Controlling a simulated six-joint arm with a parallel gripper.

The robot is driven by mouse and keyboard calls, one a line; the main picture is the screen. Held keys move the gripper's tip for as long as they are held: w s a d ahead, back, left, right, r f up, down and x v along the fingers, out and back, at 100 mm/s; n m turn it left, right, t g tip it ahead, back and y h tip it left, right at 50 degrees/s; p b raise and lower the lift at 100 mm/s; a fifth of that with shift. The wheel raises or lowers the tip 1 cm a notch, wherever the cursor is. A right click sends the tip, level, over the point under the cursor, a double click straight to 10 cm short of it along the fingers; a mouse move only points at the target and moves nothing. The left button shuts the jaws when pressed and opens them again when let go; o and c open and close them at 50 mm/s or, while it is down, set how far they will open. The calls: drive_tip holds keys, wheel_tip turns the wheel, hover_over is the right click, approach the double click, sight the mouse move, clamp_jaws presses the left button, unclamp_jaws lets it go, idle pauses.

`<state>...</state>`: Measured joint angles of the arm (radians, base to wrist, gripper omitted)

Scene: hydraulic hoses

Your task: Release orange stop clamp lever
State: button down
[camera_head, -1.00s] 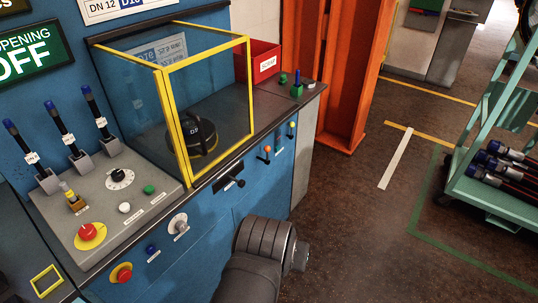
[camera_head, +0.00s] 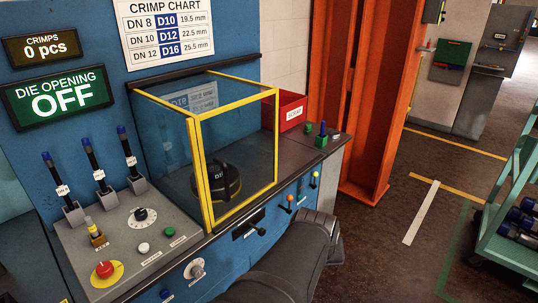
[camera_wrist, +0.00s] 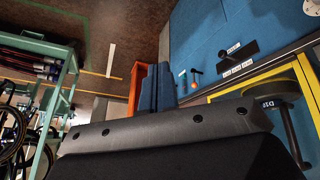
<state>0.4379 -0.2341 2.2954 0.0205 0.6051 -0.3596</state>
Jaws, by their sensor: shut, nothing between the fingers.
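The orange-knobbed lever (camera_head: 290,199) stands on the blue front of the console, below the edge of the worktop. It also shows in the wrist view, where the orange lever (camera_wrist: 195,72) is small and right of my fingers. My gripper (camera_wrist: 158,68) is shut and empty in the wrist view, its fingers side by side. The fingers point past the console front and are apart from the lever. In the head view my arm covers the lower middle, and the fingertips are hidden. The lever's clamp is too small to make out.
A black handle (camera_head: 248,226) projects from the same front. A yellow-framed guard (camera_head: 204,172) encloses a black die head. An orange pillar (camera_head: 372,100) stands beyond the console. A green rack (camera_head: 510,245) holds hoses at right.

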drive_tip(key=w+n, duration=0.3)
drive_tip(key=w, duration=1.3)
drive_tip(key=w+a+f+n, duration=0.2)
drive_tip(key=w+a+f, duration=0.1)
drive_tip(key=w, duration=0.5)
drive_tip(key=w+a+f+n+t, duration=0.1)
drive_tip(key=w+a+f, duration=0.2)
drive_tip(key=w, duration=0.5)
drive_tip(key=shift+a+n, duration=0.4)
drive_tip(key=shift+a, duration=0.25)
drive_tip(key=w+d+f, duration=0.5)
drive_tip(key=w+f, duration=0.2)
drive_tip(key=f, duration=0.2)
drive_tip(key=shift+w, duration=0.15)
